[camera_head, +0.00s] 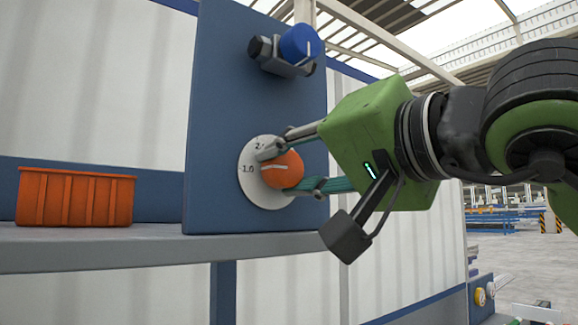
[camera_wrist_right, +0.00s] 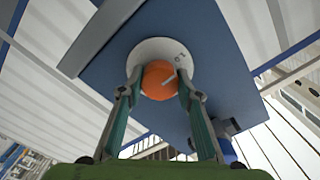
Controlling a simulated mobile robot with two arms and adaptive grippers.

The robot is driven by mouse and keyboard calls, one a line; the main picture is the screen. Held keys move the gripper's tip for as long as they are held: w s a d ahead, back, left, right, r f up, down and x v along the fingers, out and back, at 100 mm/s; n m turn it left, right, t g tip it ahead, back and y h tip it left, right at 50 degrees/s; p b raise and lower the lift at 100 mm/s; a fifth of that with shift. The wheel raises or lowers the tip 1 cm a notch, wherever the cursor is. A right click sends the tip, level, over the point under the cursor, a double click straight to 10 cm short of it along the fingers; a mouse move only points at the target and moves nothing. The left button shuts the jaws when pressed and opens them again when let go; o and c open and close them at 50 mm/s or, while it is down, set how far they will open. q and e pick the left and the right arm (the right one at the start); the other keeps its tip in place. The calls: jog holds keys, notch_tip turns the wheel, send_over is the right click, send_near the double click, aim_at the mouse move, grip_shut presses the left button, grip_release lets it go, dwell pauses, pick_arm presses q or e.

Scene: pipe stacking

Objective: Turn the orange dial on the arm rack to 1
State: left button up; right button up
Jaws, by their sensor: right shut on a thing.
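The orange dial (camera_head: 283,168) sits on a white numbered disc (camera_head: 258,192) on a blue upright panel (camera_head: 222,120). A white line on the dial points left in the head view, near the mark "1.6". A "2" mark shows above it, partly hidden by a finger. My right gripper (camera_head: 279,167) is shut on the dial, one finger above it and one below. The right wrist view shows the dial (camera_wrist_right: 159,80) between both fingertips, with the white disc (camera_wrist_right: 175,56) behind it. My left gripper is not in view.
A blue knob (camera_head: 299,44) on a grey and black mount is above the dial on the same panel. An orange bin (camera_head: 75,197) stands on the grey shelf (camera_head: 90,247) at the left. The shelf edge runs below the panel.

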jog(key=shift+f, duration=0.1)
dwell(0.3)
jog(key=o, duration=1.1)
jog(key=v, duration=1.2)
